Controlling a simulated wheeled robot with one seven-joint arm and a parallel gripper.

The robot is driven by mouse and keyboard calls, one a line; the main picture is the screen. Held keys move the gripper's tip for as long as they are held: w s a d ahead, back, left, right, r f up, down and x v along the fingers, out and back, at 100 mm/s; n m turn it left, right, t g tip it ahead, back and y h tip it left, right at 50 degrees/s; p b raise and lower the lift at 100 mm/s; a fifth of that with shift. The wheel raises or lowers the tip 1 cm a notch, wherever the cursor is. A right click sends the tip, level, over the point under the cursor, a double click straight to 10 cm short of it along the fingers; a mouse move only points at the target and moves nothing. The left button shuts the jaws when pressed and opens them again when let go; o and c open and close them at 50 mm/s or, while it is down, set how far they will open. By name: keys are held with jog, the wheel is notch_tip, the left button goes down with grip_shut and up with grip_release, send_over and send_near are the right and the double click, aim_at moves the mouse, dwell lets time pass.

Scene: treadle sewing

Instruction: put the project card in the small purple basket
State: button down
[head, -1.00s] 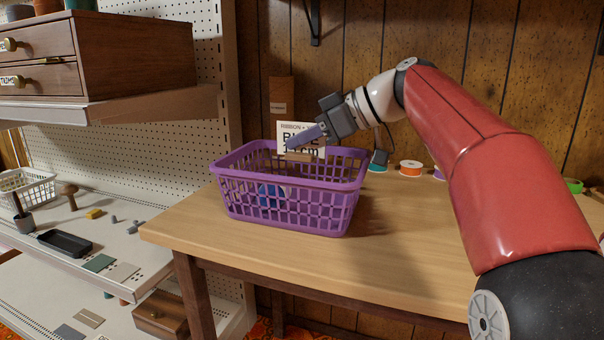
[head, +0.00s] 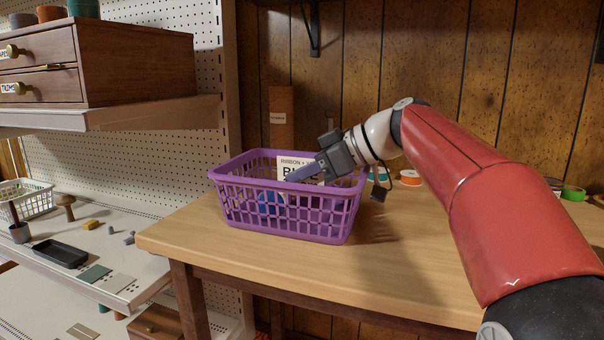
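The white project card (head: 291,163), with dark lettering that starts "RIBBON", stands upright at the mouth of the small purple basket (head: 290,184). Its upper part shows above the front rim and its lower part is down inside, partly hidden by the basket wall. My gripper (head: 303,174) reaches in over the basket's right side, with a finger crossing the front of the card. It appears shut on the card; the far finger is hidden. A blue round spool (head: 270,203) shows inside the basket through the lattice.
The wooden table (head: 205,235) carries the basket near its left end. Ribbon spools, including an orange one (head: 410,178), stand behind, and a brown tube (head: 281,120) is at the wall. A shelf (head: 115,265) with small items is at left.

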jog(key=c, duration=1.7)
grip_release()
jog(key=shift+r+p, duration=0.3)
jog(key=shift+p, duration=0.15)
jog(key=p+v, duration=0.1)
jog(key=v, duration=1.1)
jog(key=shift+r+p, duration=0.15)
jog(key=shift+p, duration=0.25)
